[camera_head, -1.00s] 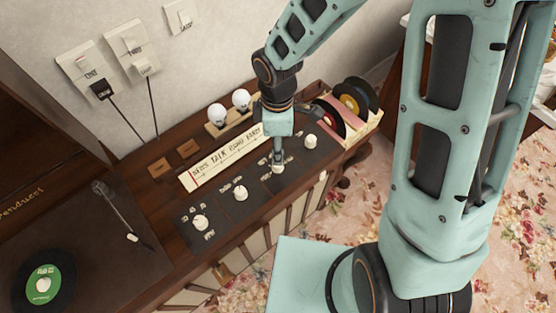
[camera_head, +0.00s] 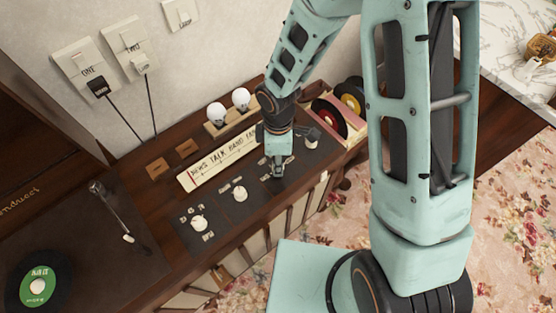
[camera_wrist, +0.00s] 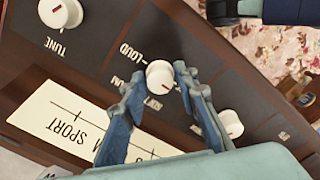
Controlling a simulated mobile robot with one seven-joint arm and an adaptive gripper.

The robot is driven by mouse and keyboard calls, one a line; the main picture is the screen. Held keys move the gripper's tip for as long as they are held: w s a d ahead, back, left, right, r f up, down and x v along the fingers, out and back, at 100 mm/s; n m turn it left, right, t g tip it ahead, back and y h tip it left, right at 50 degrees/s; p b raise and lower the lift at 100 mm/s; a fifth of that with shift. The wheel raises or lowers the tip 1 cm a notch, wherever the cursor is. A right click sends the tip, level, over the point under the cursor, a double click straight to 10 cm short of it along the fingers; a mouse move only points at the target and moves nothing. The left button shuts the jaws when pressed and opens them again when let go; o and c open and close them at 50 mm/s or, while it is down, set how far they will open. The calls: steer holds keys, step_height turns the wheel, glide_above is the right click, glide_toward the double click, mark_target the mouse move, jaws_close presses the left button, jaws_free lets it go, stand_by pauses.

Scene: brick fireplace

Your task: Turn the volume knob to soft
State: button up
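The volume knob (camera_wrist: 160,75) is white and round with a red mark, on a dark panel. In the wrist view it sits between the two fingertips of my gripper (camera_wrist: 160,82). The fingers lie close along both sides; I cannot tell whether they press on it. The mark points to the lower right of that view. "LOUD" is printed at its upper left, and a partly hidden word lies just below it. In the head view my gripper (camera_head: 278,172) points down over the panel and hides this knob.
The tune knob (camera_wrist: 60,12) and another white knob (camera_wrist: 230,123) flank it. A turntable record (camera_head: 38,287) lies at the left.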

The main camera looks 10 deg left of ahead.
jaws_close()
steer(key=shift+m, duration=0.3)
steer(key=m+b, duration=0.3)
steer(key=m, duration=0.1)
steer(key=shift+f+m, duration=0.15)
steer(key=shift+m, duration=0.25)
steer(key=m+b, duration=0.2)
steer(key=m, duration=0.4)
steer(key=shift+m+b, duration=0.3)
steer(key=o, duration=0.5)
jaws_free()
